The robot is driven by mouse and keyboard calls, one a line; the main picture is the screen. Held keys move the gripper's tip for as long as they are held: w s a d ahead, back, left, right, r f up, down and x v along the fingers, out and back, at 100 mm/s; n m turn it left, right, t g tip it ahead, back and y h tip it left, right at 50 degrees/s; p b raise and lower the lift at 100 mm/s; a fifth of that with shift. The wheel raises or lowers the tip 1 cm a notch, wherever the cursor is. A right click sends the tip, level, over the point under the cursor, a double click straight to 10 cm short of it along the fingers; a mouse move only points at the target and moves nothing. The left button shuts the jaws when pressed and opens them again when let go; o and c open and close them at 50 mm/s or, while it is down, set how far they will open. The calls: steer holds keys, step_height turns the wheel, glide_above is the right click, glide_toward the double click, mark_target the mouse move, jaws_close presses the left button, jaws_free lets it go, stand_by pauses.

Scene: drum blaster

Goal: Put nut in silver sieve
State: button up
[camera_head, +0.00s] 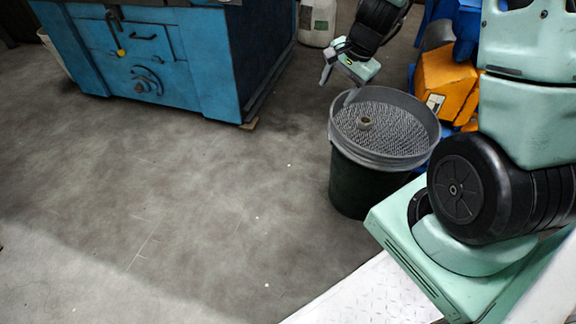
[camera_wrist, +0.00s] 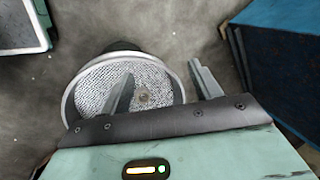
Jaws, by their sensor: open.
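The silver sieve (camera_head: 410,105) is a round metal mesh with a raised rim, sitting on top of a dark bucket (camera_head: 352,180). The nut (camera_head: 364,123), a small brownish ring, lies on the sieve's mesh. In the wrist view, the sieve (camera_wrist: 84,92) is below my gripper, with the nut (camera_wrist: 144,98) on the mesh between the lines of the fingers. My gripper (camera_head: 337,84) is open and empty, above the far left side of the sieve and apart from the nut. Its two fingers also show in the wrist view (camera_wrist: 162,84).
A blue machine (camera_head: 170,60) stands at the back left. Orange and blue boxes (camera_head: 446,85) are right behind the bucket. A white container (camera_head: 317,22) stands at the back. The grey floor (camera_head: 180,190) left of the bucket is clear.

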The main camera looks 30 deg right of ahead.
steer(key=s+a+r+n+g, duration=0.1)
steer(key=s+a+r+n, duration=0.2)
steer(key=a, duration=0.5)
steer(key=s+a+r+n+g+y, duration=0.1)
steer(key=s+a+n, duration=0.1)
steer(key=a+n, duration=0.4)
steer(key=s+a+r+n, duration=0.2)
steer(key=s+a+n, duration=0.1)
steer(key=a, duration=0.6)
steer(key=s+a+r+n, duration=0.1)
steer(key=s+a+n, duration=0.2)
steer(key=s+n, duration=0.2)
steer(key=s+a+r+n+g+h, duration=0.1)
steer(key=s+a+n, duration=0.2)
steer(key=s, duration=0.6)
steer(key=shift+s+a+n+h, duration=0.2)
steer(key=shift+a+n+h, duration=0.15)
steer(key=shift+n, duration=0.85)
step_height(320, 180, up, 37)
steer(key=p, duration=3.7)
